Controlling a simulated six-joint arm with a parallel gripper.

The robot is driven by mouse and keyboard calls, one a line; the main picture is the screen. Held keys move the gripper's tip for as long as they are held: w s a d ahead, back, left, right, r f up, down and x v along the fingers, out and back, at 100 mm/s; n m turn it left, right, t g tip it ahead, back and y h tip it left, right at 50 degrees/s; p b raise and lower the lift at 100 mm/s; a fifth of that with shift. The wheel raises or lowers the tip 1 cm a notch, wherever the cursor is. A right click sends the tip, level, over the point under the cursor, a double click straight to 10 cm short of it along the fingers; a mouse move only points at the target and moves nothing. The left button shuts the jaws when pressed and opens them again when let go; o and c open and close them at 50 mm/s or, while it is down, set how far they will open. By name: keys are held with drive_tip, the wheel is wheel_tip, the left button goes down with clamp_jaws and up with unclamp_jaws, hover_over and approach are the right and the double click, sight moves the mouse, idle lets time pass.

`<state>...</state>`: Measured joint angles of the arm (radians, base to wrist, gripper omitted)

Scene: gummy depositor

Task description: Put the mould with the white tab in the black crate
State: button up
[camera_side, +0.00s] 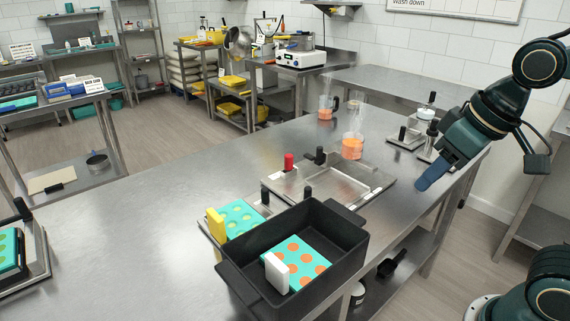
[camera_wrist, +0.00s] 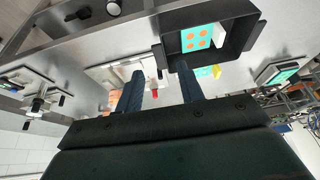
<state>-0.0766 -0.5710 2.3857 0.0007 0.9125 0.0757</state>
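The mould with the white tab (camera_side: 302,258) is turquoise with orange-filled cavities. It lies inside the black crate (camera_side: 347,234), its white tab (camera_side: 277,272) standing up at the near left. In the wrist view the same mould (camera_wrist: 196,39) shows inside the crate (camera_wrist: 252,22). My gripper (camera_side: 434,174) is above the right side of the bench, well apart from the crate and mould. In the wrist view its two blue fingers (camera_wrist: 160,70) are spread with nothing between them.
A turquoise mould with a yellow tab (camera_side: 240,216) sits left of the crate. A metal tray (camera_side: 333,184) with red and black knobs lies behind it. Beakers of orange liquid (camera_side: 352,148) stand farther back. Another mould (camera_side: 9,250) is at the left edge. The bench's left middle is clear.

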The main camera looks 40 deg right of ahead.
drive_tip(key=shift+t, duration=0.4)
drive_tip(key=shift+s+d+f, duration=0.15)
drive_tip(key=shift+s+d, duration=0.1)
drive_tip(key=shift+s, duration=0.4)
drive_tip(key=shift+s+d+f, duration=0.15)
drive_tip(key=shift+s+d, duration=0.15)
drive_tip(key=shift+s, duration=0.35)
drive_tip(key=shift+s+d+f, duration=0.15)
drive_tip(key=shift+s+d, duration=0.1)
drive_tip(key=shift+s, duration=0.4)
